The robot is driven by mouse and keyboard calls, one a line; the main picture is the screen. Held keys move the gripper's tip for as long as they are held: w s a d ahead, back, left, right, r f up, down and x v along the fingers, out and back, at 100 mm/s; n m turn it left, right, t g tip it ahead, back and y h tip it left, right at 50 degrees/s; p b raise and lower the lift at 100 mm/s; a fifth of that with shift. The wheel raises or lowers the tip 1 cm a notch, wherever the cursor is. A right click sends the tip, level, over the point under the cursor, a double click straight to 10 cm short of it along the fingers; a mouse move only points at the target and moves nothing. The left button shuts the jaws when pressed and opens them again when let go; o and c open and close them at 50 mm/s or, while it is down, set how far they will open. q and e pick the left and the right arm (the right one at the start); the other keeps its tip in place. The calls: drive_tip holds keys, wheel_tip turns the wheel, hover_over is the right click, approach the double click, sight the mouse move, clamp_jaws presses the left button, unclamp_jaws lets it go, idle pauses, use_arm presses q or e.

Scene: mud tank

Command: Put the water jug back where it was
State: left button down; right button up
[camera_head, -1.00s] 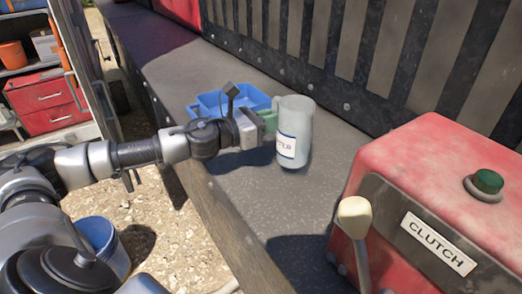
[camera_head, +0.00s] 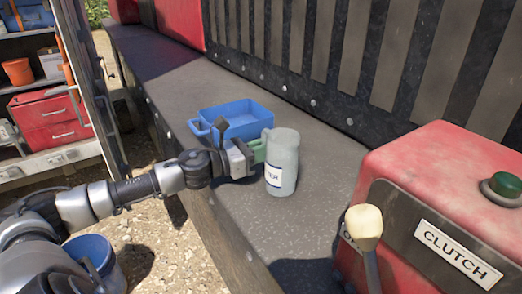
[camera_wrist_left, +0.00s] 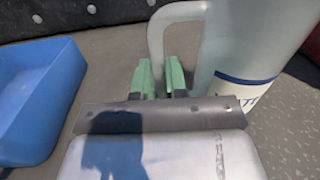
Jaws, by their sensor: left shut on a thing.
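The water jug (camera_head: 282,160) is a pale translucent pitcher with a white, blue-edged label. It is upright on the dark ledge, or very close above it; I cannot tell if its base touches. My left gripper (camera_head: 258,151) reaches in from the left and is shut on the jug's handle. In the left wrist view the green fingertips (camera_wrist_left: 160,78) are at the handle, and the jug body (camera_wrist_left: 245,50) fills the right side. My right gripper is not in view.
A blue tray (camera_head: 206,128) stands on the dark ledge (camera_head: 235,205), behind and left of the jug. A red clutch box (camera_head: 430,180) with a lever (camera_head: 364,225) and a green button (camera_head: 506,184) is at the right. A blue bucket (camera_head: 92,250) is on the ground below.

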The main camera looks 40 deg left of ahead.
use_arm(q)
drive_tip(key=c, duration=1.1)
unclamp_jaws()
drive_tip(key=shift+f, duration=0.1)
drive_tip(key=shift+c, duration=0.2)
